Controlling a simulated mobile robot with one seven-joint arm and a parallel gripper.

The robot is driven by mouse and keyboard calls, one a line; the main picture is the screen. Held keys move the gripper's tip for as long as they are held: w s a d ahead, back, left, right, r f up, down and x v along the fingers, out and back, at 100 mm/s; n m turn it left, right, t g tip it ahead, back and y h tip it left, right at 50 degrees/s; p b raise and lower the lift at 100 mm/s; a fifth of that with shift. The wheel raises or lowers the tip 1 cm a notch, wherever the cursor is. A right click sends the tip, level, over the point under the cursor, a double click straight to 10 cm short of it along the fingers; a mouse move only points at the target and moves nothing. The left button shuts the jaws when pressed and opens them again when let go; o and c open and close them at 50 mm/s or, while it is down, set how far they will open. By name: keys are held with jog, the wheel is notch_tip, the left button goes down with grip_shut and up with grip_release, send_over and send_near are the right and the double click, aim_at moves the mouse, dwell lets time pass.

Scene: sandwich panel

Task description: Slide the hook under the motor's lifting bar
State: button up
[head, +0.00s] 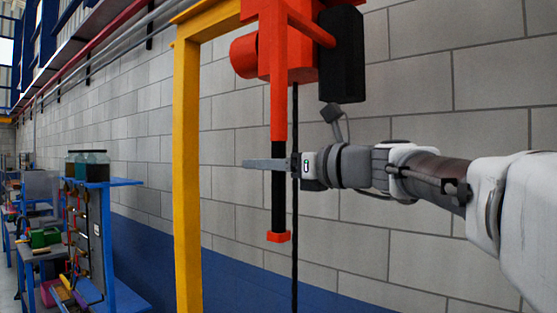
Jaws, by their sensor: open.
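My gripper (262,164) is in the middle of the head view, seen from the side with its grey fingers pointing left. It is open. Its fingers cross a vertical bar with an orange upper part and a black lower grip (279,205), which ends in a small orange foot. I cannot tell whether the fingers are around the grip or only in front of it. The bar hangs beside an orange hoist body (297,62). A thin black line (295,255) hangs behind my wrist. I cannot make out a hook, the motor or its lifting bar.
A yellow post and beam frame (187,180) stands left of the hoist. A black block (341,55) is on the hoist's right side. A grey block wall (400,240) is behind. A blue bench with jars (88,166) and cluttered tables stand far left.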

jog(key=shift+w+a, duration=0.15)
jog(key=shift+a, duration=0.05)
grip_shut()
dwell(1.4)
